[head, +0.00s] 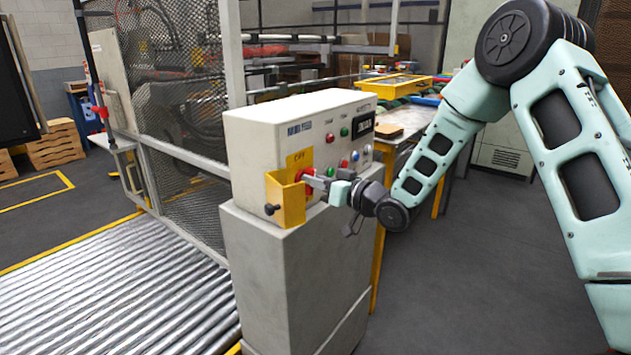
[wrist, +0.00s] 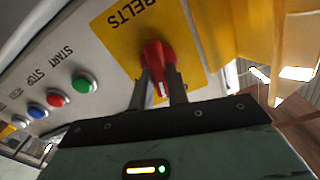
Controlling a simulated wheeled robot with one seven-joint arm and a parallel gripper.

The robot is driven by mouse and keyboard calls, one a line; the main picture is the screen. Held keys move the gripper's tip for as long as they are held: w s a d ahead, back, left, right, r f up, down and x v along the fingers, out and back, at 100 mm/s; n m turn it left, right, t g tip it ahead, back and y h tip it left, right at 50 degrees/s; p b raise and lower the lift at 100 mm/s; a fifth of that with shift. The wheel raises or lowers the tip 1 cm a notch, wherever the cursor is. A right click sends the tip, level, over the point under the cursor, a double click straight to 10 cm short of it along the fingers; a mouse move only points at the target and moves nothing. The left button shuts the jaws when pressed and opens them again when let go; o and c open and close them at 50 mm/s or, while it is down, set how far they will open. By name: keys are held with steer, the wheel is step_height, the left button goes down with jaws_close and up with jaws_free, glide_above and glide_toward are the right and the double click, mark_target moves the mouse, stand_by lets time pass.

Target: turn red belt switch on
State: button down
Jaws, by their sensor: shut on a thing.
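The red belt switch (wrist: 157,55) is a rotary knob on a yellow plate (wrist: 118,35) marked BELTS in the wrist view. My gripper (wrist: 161,88) is shut on the knob, one dark finger on each side of it. A pale mark on the knob points down the wrist picture, between the fingers. In the head view the gripper (head: 316,181) reaches the switch from the right, at the front of the grey control box (head: 285,115). The fingers partly hide the knob there. The yellow plate reads OFF near its top in the head view.
A yellow guard (head: 291,205) with a black knob (head: 271,209) juts out beside the switch. Green, red and blue buttons (wrist: 57,98) sit on the same panel. A roller conveyor (head: 120,290) and mesh fence (head: 185,190) lie left. Open floor (head: 480,270) is at right.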

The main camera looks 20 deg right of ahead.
steer(key=shift+w+d+f+m+p, duration=0.1)
steer(key=shift+m+p, duration=0.65)
steer(key=shift+m, duration=1.75)
steer(key=shift+d+f+m+p, duration=0.15)
steer(key=shift+m+p, duration=0.55)
steer(key=shift+m, duration=1.8)
steer(key=shift+w+f+m+p, duration=0.1)
steer(key=shift+m+p, duration=0.65)
steer(key=shift+m, duration=1.75)
steer(key=c, duration=1.4)
jaws_free()
steer(key=shift+s, duration=0.1)
steer(key=shift+o, duration=0.2)
steer(key=b+v, duration=0.3)
steer(key=v, duration=1.4)
steer(key=shift+s, duration=0.15)
steer(key=shift+d, duration=0.1)
